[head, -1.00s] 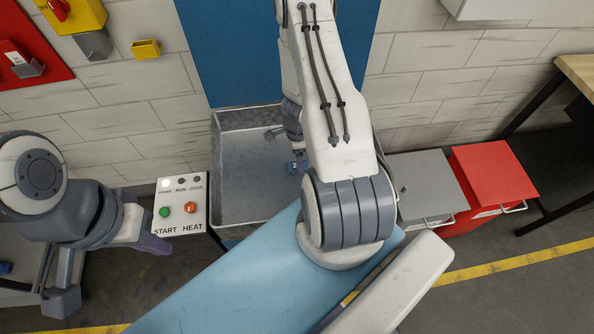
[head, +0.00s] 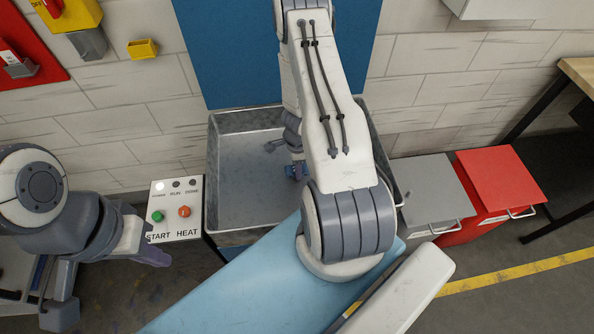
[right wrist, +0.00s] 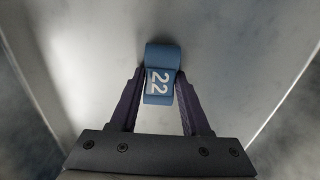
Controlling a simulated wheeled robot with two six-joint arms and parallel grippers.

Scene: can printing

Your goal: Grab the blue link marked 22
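The blue link marked 22 (right wrist: 160,83) lies in the grey metal bin, with its white digits facing the right wrist camera. In the head view it is a small blue patch (head: 297,171) partly covered by my right gripper (head: 294,165). In the right wrist view the two dark fingers of the right gripper (right wrist: 160,75) stand on either side of the link, their tips close against its sides. I cannot tell whether they press on it. My left gripper (head: 150,257) is at the left, by the control panel, away from the link; its opening is unclear.
The bin (head: 240,125) has raised walls around the right gripper. A START/HEAT control panel (head: 174,212) stands left of it. A grey box (head: 432,185) and a red box (head: 497,178) stand to its right. The bin floor left of the link looks clear.

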